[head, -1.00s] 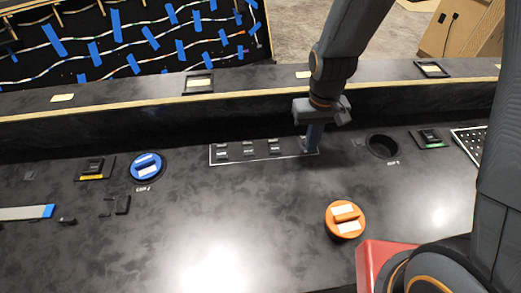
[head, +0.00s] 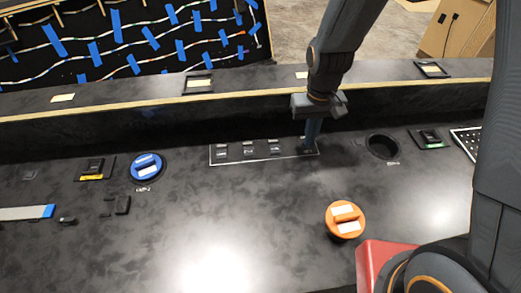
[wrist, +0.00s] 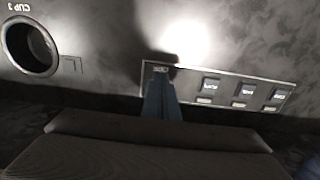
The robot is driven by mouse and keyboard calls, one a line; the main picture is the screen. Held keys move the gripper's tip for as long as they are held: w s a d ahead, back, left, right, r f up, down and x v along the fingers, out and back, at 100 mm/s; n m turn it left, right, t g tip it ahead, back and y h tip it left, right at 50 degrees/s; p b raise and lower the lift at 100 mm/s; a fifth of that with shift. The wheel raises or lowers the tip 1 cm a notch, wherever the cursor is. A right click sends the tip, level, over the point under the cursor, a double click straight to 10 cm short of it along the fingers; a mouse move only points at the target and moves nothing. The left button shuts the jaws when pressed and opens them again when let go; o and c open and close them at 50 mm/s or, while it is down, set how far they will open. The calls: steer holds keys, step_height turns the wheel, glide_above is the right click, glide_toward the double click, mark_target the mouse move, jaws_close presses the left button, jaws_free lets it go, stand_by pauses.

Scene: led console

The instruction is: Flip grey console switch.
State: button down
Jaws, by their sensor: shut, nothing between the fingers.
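A low console panel with a pale border (head: 290,155) lies on the black console top near the middle of the head view. It also shows in the wrist view (wrist: 190,93). Three dark switches with pale labels sit on it: left (head: 222,152), middle (head: 249,149) and right (head: 275,146). My gripper (head: 309,147) is shut and empty, pointing down at the panel's right end. In the wrist view its fingertips (wrist: 160,76) are at the panel's left end, by a small pale label. The fingers hide most of what is there, and I cannot tell whether they touch it.
A round cup hole (head: 383,146) is right of my gripper. An orange knob (head: 345,219) is in front, a blue knob (head: 146,166) on the left. A raised ledge (head: 150,104) runs behind the panel.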

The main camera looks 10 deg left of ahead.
steer(key=shift+w, duration=0.15)
step_height(320, 180, up, 7)
steer(key=p, duration=0.6)
steer(key=shift+s, duration=0.45)
steer(key=shift+d, duration=0.15)
stand_by(0.3)
steer(key=s+d+r+m, duration=0.1)
steer(key=s+d+r, duration=0.3)
steer(key=d+r, duration=0.1)
steer(key=s+d+r+m+t, duration=0.1)
steer(key=s+d+r+m, duration=0.1)
steer(key=s+d+r, duration=0.3)
steer(key=d, duration=0.3)
steer(key=shift+r, duration=0.1)
stand_by(0.6)
